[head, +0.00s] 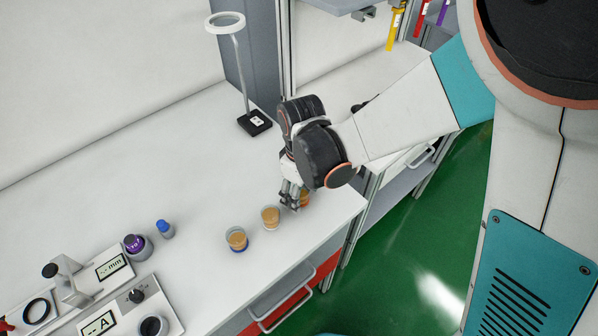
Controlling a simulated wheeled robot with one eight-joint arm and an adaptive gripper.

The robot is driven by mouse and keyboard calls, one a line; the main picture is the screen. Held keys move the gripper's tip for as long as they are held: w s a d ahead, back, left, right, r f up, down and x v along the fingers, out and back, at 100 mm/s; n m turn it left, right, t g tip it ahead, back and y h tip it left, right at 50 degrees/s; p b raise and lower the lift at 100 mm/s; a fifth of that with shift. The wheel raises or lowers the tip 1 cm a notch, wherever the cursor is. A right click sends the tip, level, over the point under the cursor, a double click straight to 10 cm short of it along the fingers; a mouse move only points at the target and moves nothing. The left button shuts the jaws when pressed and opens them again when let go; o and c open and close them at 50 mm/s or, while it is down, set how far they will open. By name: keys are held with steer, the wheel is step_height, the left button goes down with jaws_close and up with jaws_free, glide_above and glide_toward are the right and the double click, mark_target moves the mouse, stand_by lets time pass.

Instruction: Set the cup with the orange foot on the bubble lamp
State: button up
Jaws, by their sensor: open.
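A small cup (305,198) of tan filling, with orange showing, stands near the right edge of the white bench, partly hidden by my gripper. My gripper (291,203) points down, open, right beside this cup; I cannot tell whether its fingers are around it or touch it. A ring-topped lamp (226,23) on a thin post with a black base (254,122) stands at the back of the bench. A round device with a purple top (135,244) stands at the left. I cannot tell which of these is the bubble lamp.
Two similar cups stand left of my gripper: one with a pale foot (270,217), one with a blue foot (237,239). A blue-capped bottle (165,229) and meters (113,265) stand at the lower left. The bench (170,160) is clear in the middle.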

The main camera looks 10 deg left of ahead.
steer(key=c, duration=1.2)
